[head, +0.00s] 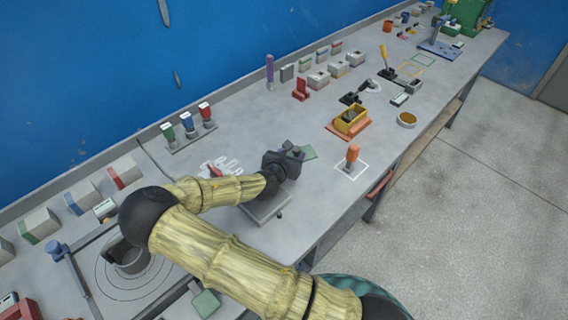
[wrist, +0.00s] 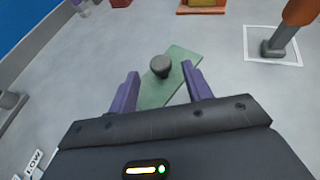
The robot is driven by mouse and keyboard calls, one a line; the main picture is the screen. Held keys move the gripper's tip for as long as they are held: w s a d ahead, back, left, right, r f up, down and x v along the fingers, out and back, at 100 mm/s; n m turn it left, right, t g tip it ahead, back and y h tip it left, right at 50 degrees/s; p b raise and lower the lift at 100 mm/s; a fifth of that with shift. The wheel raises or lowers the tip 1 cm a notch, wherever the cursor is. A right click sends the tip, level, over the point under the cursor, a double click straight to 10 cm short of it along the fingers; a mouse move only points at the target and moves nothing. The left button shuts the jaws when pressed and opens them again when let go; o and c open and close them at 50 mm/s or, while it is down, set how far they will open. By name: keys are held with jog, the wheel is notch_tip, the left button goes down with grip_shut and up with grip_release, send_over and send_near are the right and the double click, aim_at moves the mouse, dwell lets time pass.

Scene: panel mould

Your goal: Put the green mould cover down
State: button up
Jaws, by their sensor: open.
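The green mould cover (wrist: 181,62) is a flat green plate with a dark round knob (wrist: 161,66) on top. In the wrist view it appears to lie flat on the grey bench, turned at an angle. My gripper (wrist: 165,85) is open, with one purple finger on each side and the cover's knob ahead between them. I see no finger touching the knob.
An orange-handled tool (head: 352,156) stands in a white outlined square to the right. A yellow box on an orange base (head: 350,121) is farther back. Bare bench (head: 250,120) lies behind my gripper.

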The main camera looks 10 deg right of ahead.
jog(key=v, duration=0.7)
jog(key=shift+b, duration=0.35)
